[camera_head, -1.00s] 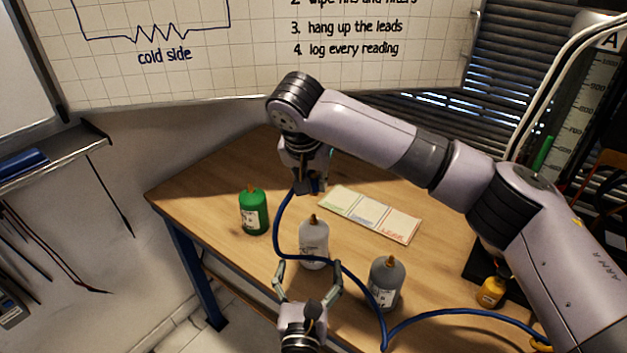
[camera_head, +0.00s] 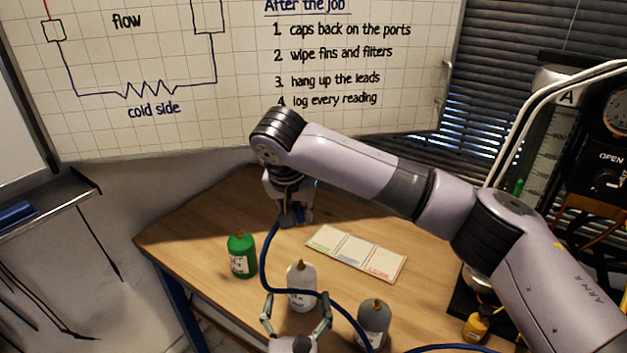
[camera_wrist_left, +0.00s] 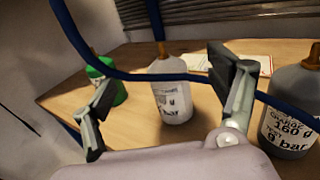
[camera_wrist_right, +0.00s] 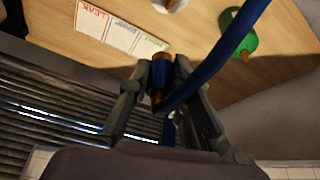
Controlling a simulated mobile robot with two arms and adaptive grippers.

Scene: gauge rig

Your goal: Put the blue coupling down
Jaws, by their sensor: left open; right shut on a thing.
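My right gripper (camera_head: 292,220) is shut on the blue coupling (camera_wrist_right: 158,78), which has a brass-coloured end and a blue hose (camera_wrist_right: 222,55) attached. It is over the far part of the table, left of the three-panel card (camera_head: 356,253). In the head view the coupling is mostly hidden by the gripper, and I cannot tell whether it touches the table. My left gripper (camera_wrist_left: 160,78) is open and empty at the near side, with the white bottle (camera_wrist_left: 171,101) ahead between its fingers. The hose passes across in front of that bottle.
A green bottle (camera_head: 241,256) stands on the table (camera_head: 190,225) at left, and a grey bottle (camera_head: 373,322) near the front. A small yellow bottle (camera_head: 477,325) is at right. Bare wood lies between the green bottle and the card. A whiteboard (camera_head: 200,110) is behind.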

